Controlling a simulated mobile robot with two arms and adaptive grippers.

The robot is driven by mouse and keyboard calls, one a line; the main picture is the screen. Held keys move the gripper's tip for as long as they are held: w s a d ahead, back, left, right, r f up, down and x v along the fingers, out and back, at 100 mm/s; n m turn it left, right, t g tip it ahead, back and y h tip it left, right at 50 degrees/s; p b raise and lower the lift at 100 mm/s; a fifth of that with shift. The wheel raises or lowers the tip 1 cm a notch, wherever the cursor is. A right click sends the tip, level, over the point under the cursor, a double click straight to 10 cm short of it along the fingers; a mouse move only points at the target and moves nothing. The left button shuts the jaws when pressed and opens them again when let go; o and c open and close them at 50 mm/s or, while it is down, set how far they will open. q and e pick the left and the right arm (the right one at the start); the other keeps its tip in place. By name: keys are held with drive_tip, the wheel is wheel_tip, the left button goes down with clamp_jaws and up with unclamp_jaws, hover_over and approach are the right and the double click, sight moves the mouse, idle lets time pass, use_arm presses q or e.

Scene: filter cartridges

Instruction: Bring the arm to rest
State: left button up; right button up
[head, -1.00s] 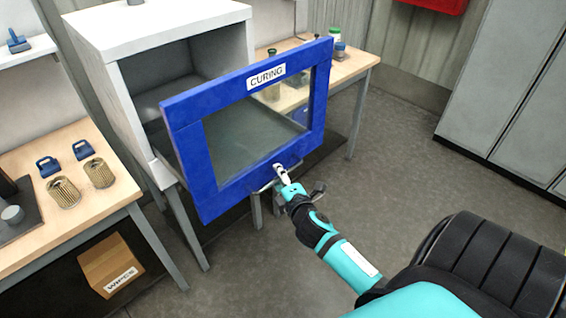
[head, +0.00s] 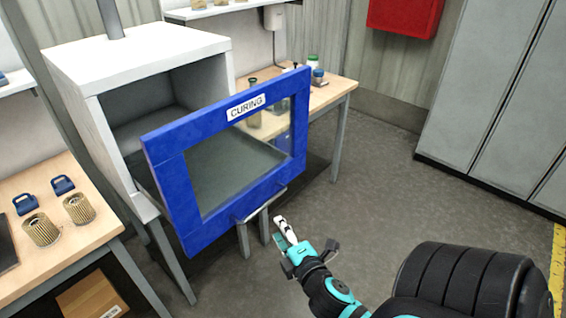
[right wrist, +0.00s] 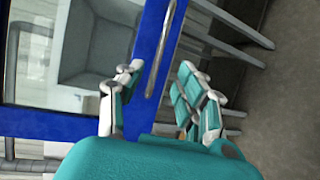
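My right gripper (head: 284,232) is in the lower middle of the head view, just right of and below the handle (head: 261,205) of the blue oven door. In the right wrist view the right gripper (right wrist: 161,80) is open. Its two fingers stand apart with nothing between them. The door handle (right wrist: 166,50) shows beyond the fingertips, clear of them. The blue door (head: 175,190), labelled CURING, stands open in front of the white oven (head: 75,95). The oven chamber looks empty where I can see it. My left gripper is not in view.
The left bench (head: 70,235) holds filter cartridges (head: 78,208) and blue caps (head: 25,204). A cardboard box (head: 92,297) is below. Another bench (head: 335,92) stands behind the door. The floor (head: 400,175) on the right is clear up to the grey lockers (head: 485,95).

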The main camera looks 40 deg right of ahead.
idle(0.3)
drive_tip(key=s+a+f+m+g+y, duration=0.1)
drive_tip(key=s+a+f+m+g, duration=0.1)
drive_tip(key=f, duration=0.8)
drive_tip(key=s+a+f+m+g+y, duration=0.1)
drive_tip(key=s+a+f+m+g, duration=0.15)
drive_tip(key=f, duration=0.75)
drive_tip(key=s+a+f+m+g+y, duration=0.1)
drive_tip(key=s+a+f+g, duration=0.1)
drive_tip(key=f, duration=0.8)
drive_tip(key=s+a+f+m+g+y, duration=0.1)
drive_tip(key=s+a+f+m+g, duration=0.1)
drive_tip(key=s+f, duration=0.8)
drive_tip(key=s+a+f+m+g+y, duration=0.1)
drive_tip(key=s+f+m+g, duration=0.4)
drive_tip(key=s+f, duration=0.5)
drive_tip(key=s+a, duration=0.1)
drive_tip(key=s, duration=0.5)
drive_tip(key=shift+a+f+b, duration=0.2)
drive_tip(key=shift+a+b, duration=0.1)
drive_tip(key=shift+a, duration=0.05)
